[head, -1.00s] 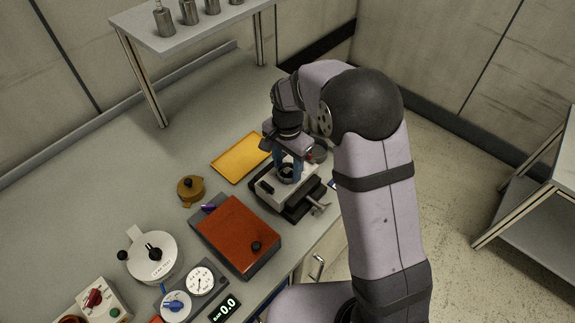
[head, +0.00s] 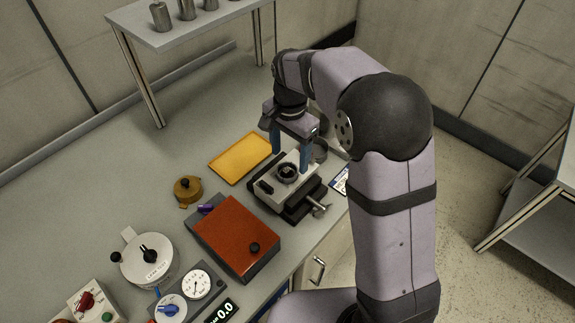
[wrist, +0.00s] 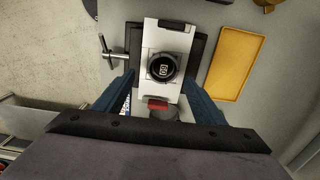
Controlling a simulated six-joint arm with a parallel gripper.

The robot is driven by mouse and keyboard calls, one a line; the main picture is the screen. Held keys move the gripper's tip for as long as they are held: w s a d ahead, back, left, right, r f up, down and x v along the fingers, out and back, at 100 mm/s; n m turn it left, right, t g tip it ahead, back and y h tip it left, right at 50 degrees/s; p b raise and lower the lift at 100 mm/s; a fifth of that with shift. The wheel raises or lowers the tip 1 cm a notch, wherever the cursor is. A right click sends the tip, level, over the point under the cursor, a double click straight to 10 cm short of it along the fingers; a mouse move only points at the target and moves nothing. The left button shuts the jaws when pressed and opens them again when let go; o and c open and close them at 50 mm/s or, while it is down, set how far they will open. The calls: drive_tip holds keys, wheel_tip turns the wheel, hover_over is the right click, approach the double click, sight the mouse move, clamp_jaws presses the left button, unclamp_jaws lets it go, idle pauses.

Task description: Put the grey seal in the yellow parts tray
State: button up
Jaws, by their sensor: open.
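The yellow parts tray (head: 240,158) lies flat and empty on the bench, left of the pump block; it also shows in the wrist view (wrist: 235,64). A light block (head: 268,187) on a dark base holds a dark round part with a ring-like rim (head: 287,172), seen from above in the wrist view (wrist: 162,67). I cannot tell whether this is the grey seal; no clearly separate seal shows. My gripper (head: 291,162) is open and empty above the block, its blue fingers apart on either side.
A grey round cup (head: 318,150) stands behind the block, and a clamp handle (head: 318,208) sticks out at its right. A red-lidded box (head: 236,236) and a brass-coloured pot (head: 188,189) are to the left.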

drive_tip(key=shift+r, duration=1)
drive_tip(key=s+d+f+n, duration=0.3)
drive_tip(key=s+d+n, duration=0.1)
drive_tip(key=s, duration=0.6)
drive_tip(key=s+d+f+n, duration=0.3)
drive_tip(key=s+d+n, duration=0.1)
drive_tip(key=s+d, duration=0.3)
drive_tip(key=s, duration=0.2)
drive_tip(key=shift+s+n, duration=0.3)
drive_tip(key=shift+s, duration=0.05)
drive_tip(key=shift+o, duration=0.5)
drive_tip(key=shift+s+d+f, duration=0.2)
drive_tip(key=shift+s, duration=0.3)
drive_tip(key=shift+w, duration=0.1)
